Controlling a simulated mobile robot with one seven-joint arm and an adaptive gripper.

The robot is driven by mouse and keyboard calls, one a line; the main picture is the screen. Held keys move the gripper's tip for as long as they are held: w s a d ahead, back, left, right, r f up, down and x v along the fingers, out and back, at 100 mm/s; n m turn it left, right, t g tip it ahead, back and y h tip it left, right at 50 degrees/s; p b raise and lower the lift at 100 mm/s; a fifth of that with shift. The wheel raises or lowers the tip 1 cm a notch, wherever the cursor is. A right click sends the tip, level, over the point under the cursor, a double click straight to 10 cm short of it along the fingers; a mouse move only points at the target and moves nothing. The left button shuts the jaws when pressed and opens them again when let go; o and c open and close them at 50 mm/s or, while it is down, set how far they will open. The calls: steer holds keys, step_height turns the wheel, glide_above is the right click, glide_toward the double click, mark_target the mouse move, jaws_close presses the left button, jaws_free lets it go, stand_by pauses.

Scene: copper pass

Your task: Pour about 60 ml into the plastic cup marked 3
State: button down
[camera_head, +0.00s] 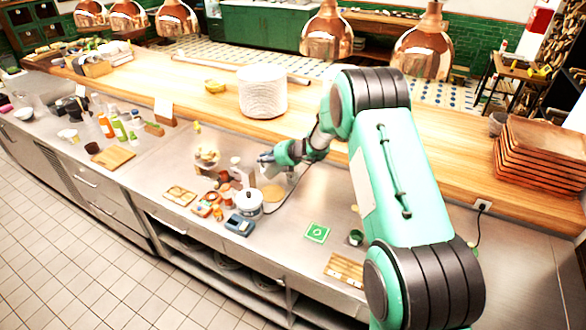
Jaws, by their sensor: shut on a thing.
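My gripper (266,160) is small in view at the middle of the steel counter (150,185), its fingers turned to the left. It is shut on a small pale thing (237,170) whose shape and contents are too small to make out. A white lidded pot (248,201) stands just below and to the left of my gripper. A round tan thing (272,193) lies to the right of the pot. I cannot pick out the plastic cup marked 3, and no number can be read. No stream of liquid can be made out.
Small red and orange items (208,206) and a blue device (239,225) crowd the pot. A green square (317,232) and a dark green round container (355,238) are to the right. A white plate stack (263,92) stands on the wooden shelf (215,105). Copper lamps (327,33) hang above.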

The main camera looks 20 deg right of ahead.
steer(key=shift+d+r+y, duration=0.15)
steer(key=shift+d+y, duration=0.05)
steer(key=shift+y, duration=0.1)
steer(key=shift+d+r+m+y+b, duration=0.3)
steer(key=shift+d+r+m+y, duration=0.25)
steer(key=shift+r, duration=0.25)
steer(key=shift+d+r+m+t+y+b, duration=0.35)
steer(key=shift+d+r+y, duration=0.1)
steer(key=shift+d+y, duration=0.25)
stand_by(1.1)
steer(key=shift+d+r+y+p, duration=0.25)
steer(key=shift+d+p, duration=0.2)
steer(key=shift+d, duration=0.3)
steer(key=shift+a, duration=0.1)
